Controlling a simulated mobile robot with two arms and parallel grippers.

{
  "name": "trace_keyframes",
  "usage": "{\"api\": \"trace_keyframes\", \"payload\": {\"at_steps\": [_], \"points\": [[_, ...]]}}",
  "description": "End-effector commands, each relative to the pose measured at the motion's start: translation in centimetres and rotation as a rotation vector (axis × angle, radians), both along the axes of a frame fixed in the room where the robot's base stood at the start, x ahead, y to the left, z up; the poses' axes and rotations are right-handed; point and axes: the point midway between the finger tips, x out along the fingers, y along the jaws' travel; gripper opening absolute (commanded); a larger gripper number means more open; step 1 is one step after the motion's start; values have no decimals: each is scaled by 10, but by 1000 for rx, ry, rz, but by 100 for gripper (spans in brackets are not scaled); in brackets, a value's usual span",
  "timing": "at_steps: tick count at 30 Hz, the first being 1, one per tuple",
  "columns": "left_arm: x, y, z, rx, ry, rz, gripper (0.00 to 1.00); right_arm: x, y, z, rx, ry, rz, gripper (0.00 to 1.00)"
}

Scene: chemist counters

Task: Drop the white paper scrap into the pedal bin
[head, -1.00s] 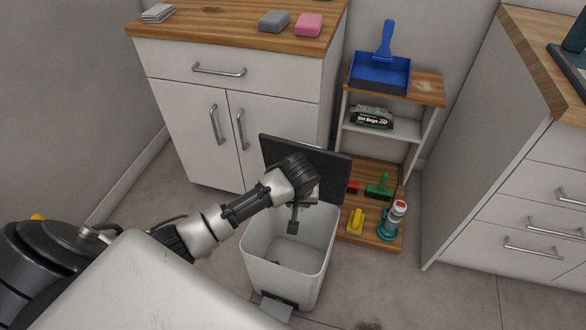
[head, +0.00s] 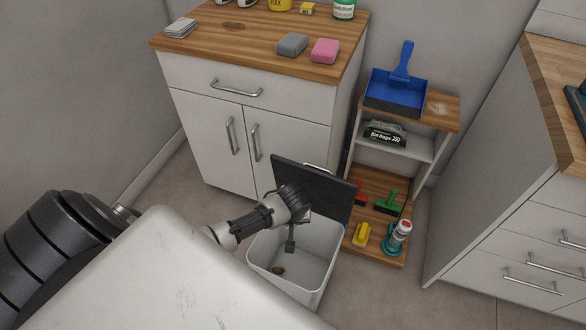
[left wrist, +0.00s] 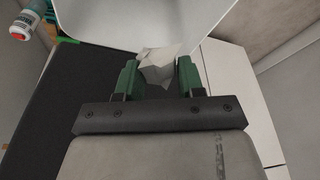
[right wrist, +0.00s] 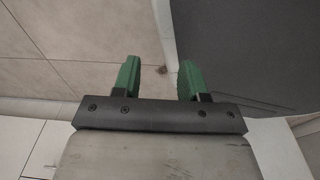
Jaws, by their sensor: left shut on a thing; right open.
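The white pedal bin (head: 326,266) stands on the floor with its dark lid (head: 320,188) raised. My left gripper (head: 291,246) points down over the bin's open mouth. In the left wrist view, it is shut on the crumpled white paper scrap (left wrist: 160,66), held between the green fingertips. The bin's pale wall (left wrist: 190,22) shows beyond the scrap. I cannot make out the scrap in the head view. My right gripper (right wrist: 160,78) is open and empty in the right wrist view, with floor beyond it. It is not visible in the head view.
A small brown item (head: 279,270) lies inside the bin. Behind the bin stands a white cabinet (head: 205,115). A low shelf (head: 375,255) with brushes and a bottle (head: 398,236) is close on the right. Bare floor (head: 400,295) lies in front of the shelf.

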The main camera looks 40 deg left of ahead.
Motion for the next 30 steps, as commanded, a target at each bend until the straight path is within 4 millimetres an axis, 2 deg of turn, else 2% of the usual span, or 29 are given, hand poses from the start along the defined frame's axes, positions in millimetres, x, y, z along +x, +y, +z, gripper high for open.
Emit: {"api": "trace_keyframes", "payload": {"at_steps": [9, 21, 30], "points": [[0, 0, -20, 0, 0, -1, 17, 45, 9, 10, 5, -30, -6, 43], [0, 0, -35, 0, 0, 0, 17, 94, 17, 48, 10, -65, -13, 43], [0, 0, -44, 0, -1, 1, 17, 117, 20, 77, 12, -84, -18, 43]]}}
